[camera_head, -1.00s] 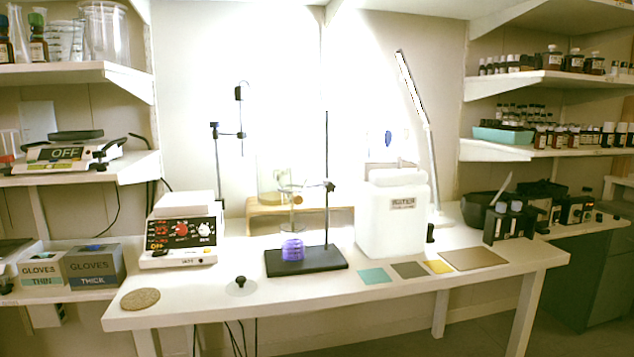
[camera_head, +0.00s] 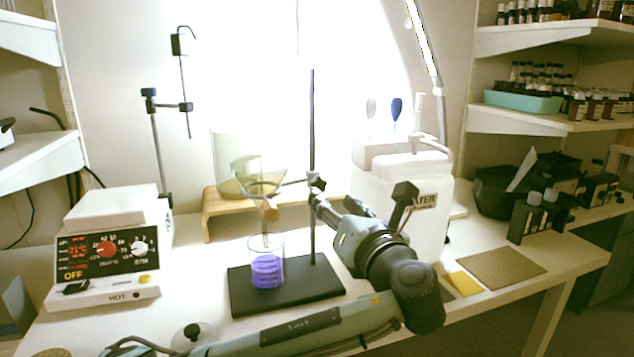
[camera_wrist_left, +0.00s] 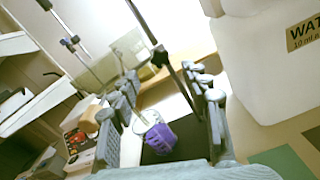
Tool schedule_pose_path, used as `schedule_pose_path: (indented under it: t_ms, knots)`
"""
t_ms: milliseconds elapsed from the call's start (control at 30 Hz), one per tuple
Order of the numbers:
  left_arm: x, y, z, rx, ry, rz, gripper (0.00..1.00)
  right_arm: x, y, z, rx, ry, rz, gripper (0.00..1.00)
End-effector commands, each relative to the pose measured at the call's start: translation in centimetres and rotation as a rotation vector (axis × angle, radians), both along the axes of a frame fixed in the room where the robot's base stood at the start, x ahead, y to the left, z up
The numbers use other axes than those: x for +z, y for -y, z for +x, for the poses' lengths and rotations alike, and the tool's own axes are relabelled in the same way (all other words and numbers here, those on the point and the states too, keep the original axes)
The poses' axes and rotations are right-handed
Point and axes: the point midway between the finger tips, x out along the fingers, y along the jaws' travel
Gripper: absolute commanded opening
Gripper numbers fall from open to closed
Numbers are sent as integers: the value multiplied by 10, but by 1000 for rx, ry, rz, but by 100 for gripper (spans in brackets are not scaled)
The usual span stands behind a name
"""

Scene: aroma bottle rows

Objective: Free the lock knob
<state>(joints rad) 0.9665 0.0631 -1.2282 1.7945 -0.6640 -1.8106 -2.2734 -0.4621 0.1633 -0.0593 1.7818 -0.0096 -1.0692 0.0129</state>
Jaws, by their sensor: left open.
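A black clamp with a small knob (camera_head: 317,184) sits on the upright rod of the retort stand (camera_head: 313,120). It also shows in the left wrist view (camera_wrist_left: 160,56). An arm reaches left from it, above a glass beaker with purple contents (camera_head: 267,268) on the black base. My left gripper (camera_head: 338,204) is open just right of the rod, close to the clamp. In the left wrist view its fingers (camera_wrist_left: 162,80) are apart, with the clamp ahead of them. The pictures do not show contact with the knob. My right gripper is not in view.
A white water container (camera_head: 400,180) stands close behind and right of my left gripper. A hot plate (camera_head: 108,255) stands at the left. A wooden stand (camera_head: 222,208) is behind the retort stand. Coloured mats (camera_head: 495,270) lie at the right.

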Motion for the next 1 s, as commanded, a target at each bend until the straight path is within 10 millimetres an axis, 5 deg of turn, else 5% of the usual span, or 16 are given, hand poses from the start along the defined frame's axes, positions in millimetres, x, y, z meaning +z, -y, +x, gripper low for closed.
schedule_pose_path:
  t_ms: [400, 767, 1000]
  knots:
    - [0, -20, 58, 2, -2, -3, 47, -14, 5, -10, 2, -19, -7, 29]
    - [-1, -22, 65, 0, -2, -5, 47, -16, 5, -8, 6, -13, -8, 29]
    - [-1, -22, 65, 0, -2, -5, 20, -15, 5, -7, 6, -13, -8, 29]
